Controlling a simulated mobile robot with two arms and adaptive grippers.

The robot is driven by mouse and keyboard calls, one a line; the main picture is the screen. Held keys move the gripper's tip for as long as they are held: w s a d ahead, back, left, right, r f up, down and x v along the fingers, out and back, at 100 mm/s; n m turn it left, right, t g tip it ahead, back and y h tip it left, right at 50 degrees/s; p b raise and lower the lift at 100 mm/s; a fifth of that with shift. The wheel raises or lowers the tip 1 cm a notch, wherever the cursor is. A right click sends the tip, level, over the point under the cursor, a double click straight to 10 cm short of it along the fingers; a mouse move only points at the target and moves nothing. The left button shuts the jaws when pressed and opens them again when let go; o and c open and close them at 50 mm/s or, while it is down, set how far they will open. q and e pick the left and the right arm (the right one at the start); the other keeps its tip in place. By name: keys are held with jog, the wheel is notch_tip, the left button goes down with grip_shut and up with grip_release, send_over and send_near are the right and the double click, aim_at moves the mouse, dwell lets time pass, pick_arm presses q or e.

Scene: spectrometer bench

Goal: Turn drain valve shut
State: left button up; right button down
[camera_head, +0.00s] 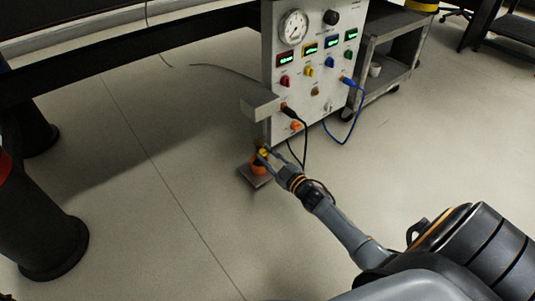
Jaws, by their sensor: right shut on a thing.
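The drain valve (258,169) is an orange piece low on a short grey post, above a small square base plate on the floor. A small yellow part shows at its top. My right gripper (264,155) reaches it from the lower right and is shut on it. The fingers cover part of the valve, so its exact angle is hard to tell. My left gripper is not in view.
A white instrument panel (312,65) with a gauge, displays and coloured knobs stands just behind. Black and blue cables (352,118) hang from it near my right arm. A grey cart (392,60) stands to the right. A dark bench frame spans the left. The floor in front is clear.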

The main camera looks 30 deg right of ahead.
dwell(0.3)
jog(key=c, duration=1.1)
grip_release()
jog(key=s, duration=1.2)
jog(key=shift+d, duration=0.45)
